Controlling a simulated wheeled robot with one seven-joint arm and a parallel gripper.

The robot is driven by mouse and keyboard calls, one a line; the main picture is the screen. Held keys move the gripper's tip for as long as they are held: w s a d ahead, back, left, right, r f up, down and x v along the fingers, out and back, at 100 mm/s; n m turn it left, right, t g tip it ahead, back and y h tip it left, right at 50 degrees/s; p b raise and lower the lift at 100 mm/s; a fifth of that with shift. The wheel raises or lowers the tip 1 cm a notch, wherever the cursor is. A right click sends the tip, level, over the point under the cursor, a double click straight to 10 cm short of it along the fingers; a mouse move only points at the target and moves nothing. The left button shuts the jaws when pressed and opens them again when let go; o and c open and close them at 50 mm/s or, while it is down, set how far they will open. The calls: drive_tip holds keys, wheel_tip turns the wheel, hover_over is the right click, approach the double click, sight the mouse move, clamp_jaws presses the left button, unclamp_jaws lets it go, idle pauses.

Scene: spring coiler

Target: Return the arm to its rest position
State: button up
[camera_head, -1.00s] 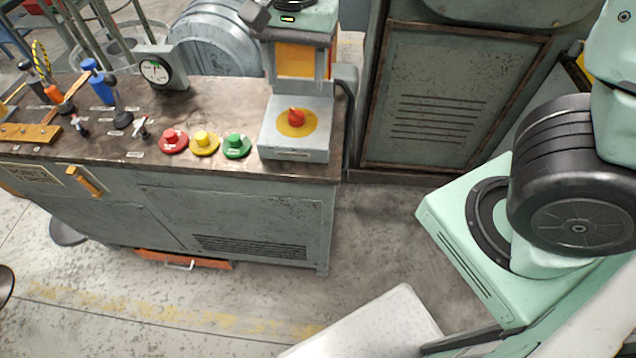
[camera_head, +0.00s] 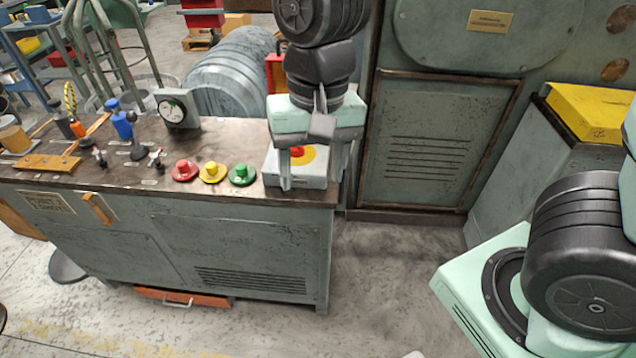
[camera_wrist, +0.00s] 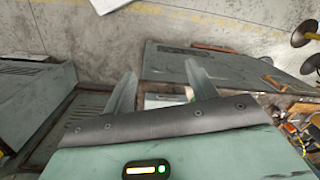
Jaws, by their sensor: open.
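My gripper (camera_head: 311,174) hangs from my arm at the right end of the workbench (camera_head: 230,255) in the head view. Its two pale fingers point down, apart, with nothing held between them. Behind the fingers is a grey box with a red button on a yellow disc (camera_head: 303,155). I cannot tell whether the fingers touch the box. The wrist view shows the open gripper (camera_wrist: 160,80) from behind, with floor and bench beyond the fingertips. My arm's shoulder part shows at the right of the head view.
Red (camera_head: 185,170), yellow (camera_head: 212,172) and green (camera_head: 242,173) buttons sit left of the grey box. A dial gauge (camera_head: 174,109) and small levers stand further left. A tall grey cabinet (camera_head: 435,150) stands right of the bench. Open floor (camera_head: 390,265) lies in front.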

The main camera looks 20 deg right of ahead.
drive_tip(key=shift+s+a, duration=0.15)
drive_tip(key=shift+s, duration=0.4)
drive_tip(key=s+n, duration=0.9)
drive_tip(key=shift+s+a+f, duration=0.2)
drive_tip(key=shift+a+f, duration=0.15)
drive_tip(key=shift+f, duration=0.05)
